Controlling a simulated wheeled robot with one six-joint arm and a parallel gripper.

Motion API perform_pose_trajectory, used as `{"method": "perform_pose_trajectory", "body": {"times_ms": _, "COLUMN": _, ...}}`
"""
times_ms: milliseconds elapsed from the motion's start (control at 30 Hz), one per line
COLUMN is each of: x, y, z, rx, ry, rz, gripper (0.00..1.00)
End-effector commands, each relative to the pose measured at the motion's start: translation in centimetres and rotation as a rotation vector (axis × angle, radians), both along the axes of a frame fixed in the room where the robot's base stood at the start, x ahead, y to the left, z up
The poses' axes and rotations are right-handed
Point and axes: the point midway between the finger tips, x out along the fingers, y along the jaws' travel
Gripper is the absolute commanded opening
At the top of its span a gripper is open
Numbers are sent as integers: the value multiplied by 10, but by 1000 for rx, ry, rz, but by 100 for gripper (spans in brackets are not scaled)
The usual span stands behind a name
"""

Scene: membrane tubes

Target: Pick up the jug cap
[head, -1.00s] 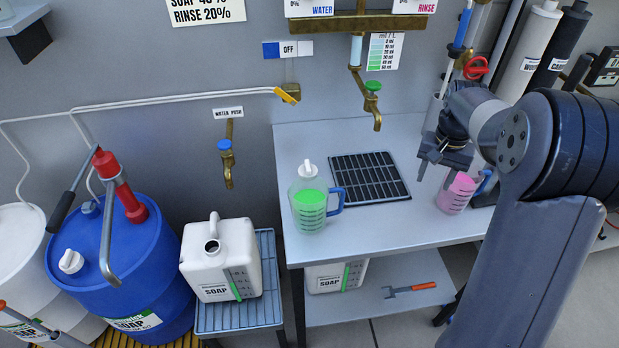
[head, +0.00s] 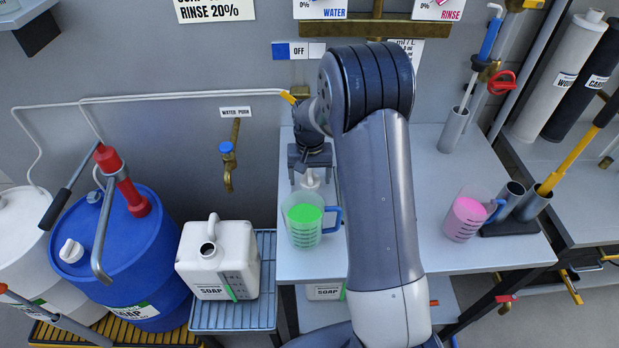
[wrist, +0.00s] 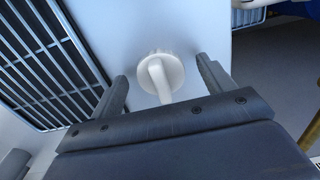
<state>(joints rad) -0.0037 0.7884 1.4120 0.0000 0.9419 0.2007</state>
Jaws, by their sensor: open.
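The white jug cap (wrist: 163,72), with a round ridged base and an upright handle, stands on the grey counter and shows in the wrist view between my fingers. In the head view the cap (head: 309,180) shows just behind the clear jug (head: 304,226) of green liquid. My gripper (head: 310,172) is open above the cap, one finger on each side. In the wrist view my gripper (wrist: 163,82) has a gap between each finger and the cap.
A dark drain grate (wrist: 60,50) lies left of the cap in the wrist view. A jug of pink liquid (head: 464,219) stands at the counter's right. A white soap canister (head: 218,262) sits on a lower stand to the left. My arm hides the counter's middle.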

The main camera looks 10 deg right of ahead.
Motion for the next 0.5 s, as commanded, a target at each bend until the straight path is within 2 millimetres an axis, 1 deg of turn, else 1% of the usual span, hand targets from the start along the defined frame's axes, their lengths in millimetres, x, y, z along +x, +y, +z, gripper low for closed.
{"method": "perform_pose_trajectory", "body": {"times_ms": 100, "x": 0, "y": 0, "z": -6, "rx": 0, "ry": 0, "rz": 0, "gripper": 77}}
{"method": "perform_pose_trajectory", "body": {"times_ms": 300, "x": 0, "y": 0, "z": -7, "rx": 0, "ry": -1, "rz": 1, "gripper": 77}}
{"method": "perform_pose_trajectory", "body": {"times_ms": 500, "x": 0, "y": 0, "z": -7, "rx": 0, "ry": -1, "rz": 1, "gripper": 61}}
